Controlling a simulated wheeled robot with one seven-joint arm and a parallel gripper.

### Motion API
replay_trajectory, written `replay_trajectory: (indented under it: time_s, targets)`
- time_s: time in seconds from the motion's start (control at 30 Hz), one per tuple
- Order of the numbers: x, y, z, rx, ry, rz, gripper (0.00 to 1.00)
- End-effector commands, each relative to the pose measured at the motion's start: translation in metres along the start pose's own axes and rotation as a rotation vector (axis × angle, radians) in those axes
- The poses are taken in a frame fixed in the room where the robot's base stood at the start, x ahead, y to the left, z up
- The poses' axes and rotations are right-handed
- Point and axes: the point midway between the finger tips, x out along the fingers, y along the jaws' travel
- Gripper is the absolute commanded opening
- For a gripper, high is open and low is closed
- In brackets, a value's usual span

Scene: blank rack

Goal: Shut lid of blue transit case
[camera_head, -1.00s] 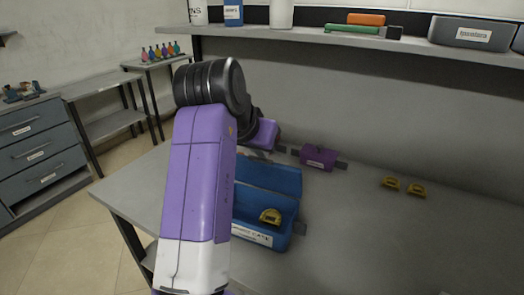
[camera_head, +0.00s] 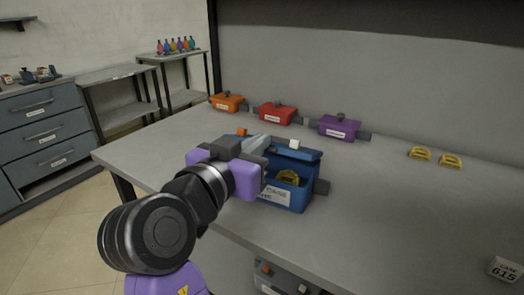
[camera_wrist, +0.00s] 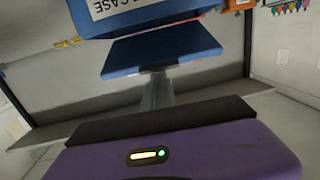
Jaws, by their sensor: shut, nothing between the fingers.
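The blue transit case (camera_head: 300,195) stands on the bench with a white label on its front. Its lid (camera_head: 298,153) is raised at the back, and a yellow item (camera_head: 288,177) shows inside the open case. My gripper (camera_head: 262,144) is shut and empty, at the left part of the lid in the head view. In the wrist view the case (camera_wrist: 150,17) is at the top edge, with the lid (camera_wrist: 165,47) below it. My shut fingers (camera_wrist: 157,90) point toward the lid; whether they touch it I cannot tell.
Orange (camera_head: 228,103), red (camera_head: 278,113) and purple (camera_head: 339,127) cases stand shut along the back of the bench. A white block marked 615 (camera_head: 507,268) sits at the right front. The bench right of the blue case is clear.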

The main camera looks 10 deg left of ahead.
Motion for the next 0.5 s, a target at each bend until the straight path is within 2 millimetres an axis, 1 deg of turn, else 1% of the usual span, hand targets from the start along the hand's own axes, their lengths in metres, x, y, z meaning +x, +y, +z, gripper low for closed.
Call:
replay_trajectory:
  time_s: [0.03,0.5]
  targets:
    - [-0.001,0.001,0.015,-0.001,0.026,0.001,0.00]
    - [-0.012,0.000,0.051,0.000,0.271,0.001,0.00]
